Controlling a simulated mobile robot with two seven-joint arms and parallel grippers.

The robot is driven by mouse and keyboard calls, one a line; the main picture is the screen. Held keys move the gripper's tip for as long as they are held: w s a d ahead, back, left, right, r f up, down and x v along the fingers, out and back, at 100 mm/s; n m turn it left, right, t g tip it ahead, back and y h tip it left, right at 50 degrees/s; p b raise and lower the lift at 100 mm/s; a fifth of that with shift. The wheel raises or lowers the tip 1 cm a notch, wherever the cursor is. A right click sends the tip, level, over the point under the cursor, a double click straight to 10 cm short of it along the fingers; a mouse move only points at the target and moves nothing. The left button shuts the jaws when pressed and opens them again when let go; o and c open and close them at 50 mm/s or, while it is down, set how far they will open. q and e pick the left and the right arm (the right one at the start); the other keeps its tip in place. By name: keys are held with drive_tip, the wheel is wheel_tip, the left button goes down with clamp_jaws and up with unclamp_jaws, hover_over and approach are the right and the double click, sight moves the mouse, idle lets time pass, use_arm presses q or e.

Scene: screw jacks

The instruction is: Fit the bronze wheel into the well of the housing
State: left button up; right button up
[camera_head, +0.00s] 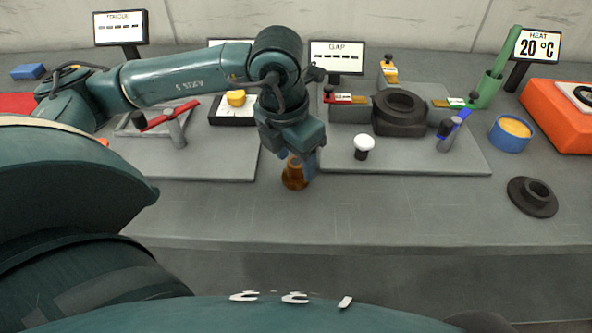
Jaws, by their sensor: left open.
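The bronze wheel (293,179) is on the grey table near the front edge of the two plates. My left gripper (302,166) is directly above and around the wheel, pointing down, with its jaws open. A blue finger hides part of the wheel's right side, so I cannot tell whether the fingers touch it. The housing appears to be the dark round block (400,113) with an open well on the right plate, to the right of the gripper. My right gripper is not in view.
Coloured clamps (345,98) surround the housing. A white-topped knob (364,145) stands between gripper and housing. A dark flanged ring (532,196), a blue cup (510,133) and an orange heater (560,113) are at right.

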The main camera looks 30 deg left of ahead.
use_arm(q)
drive_tip(key=shift+f, duration=0.25)
drive_tip(key=shift+c, duration=0.5)
drive_tip(key=shift+w+r, duration=0.1)
clamp_jaws()
